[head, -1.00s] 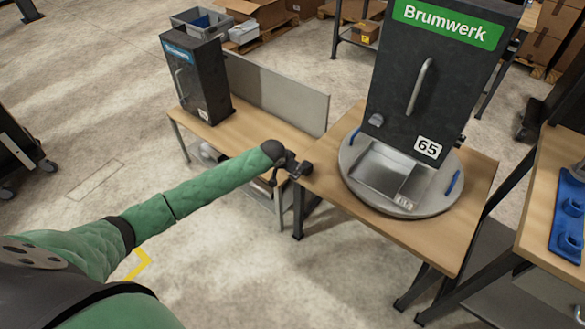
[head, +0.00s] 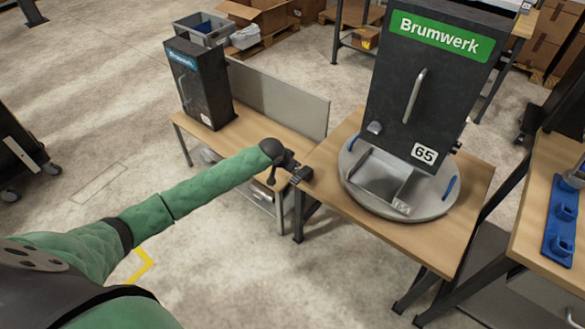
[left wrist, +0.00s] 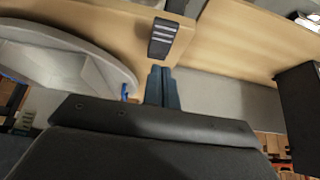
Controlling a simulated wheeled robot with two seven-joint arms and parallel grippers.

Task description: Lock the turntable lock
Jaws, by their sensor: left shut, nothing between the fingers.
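The round grey turntable (head: 430,209) lies on the wooden table under the black Brumwerk dispenser (head: 424,85). Its rim fills the left of the left wrist view (left wrist: 75,42). A dark block (head: 302,174), apparently the turntable lock, sits at the table's left edge; the wrist view shows light stripes on it (left wrist: 162,38). My left gripper (head: 289,167) is shut and empty, close beside this block. In the wrist view its fingertips (left wrist: 162,70) point at the block, with a small gap or contact I cannot tell. My right gripper is not in view.
A blue grip (head: 450,188) stands on the turntable, beside an open metal bin (head: 380,176). A smaller dispenser (head: 199,85) stands on a lower table at left, with a grey panel (head: 280,95) behind. Blue parts (head: 562,220) lie on the right table.

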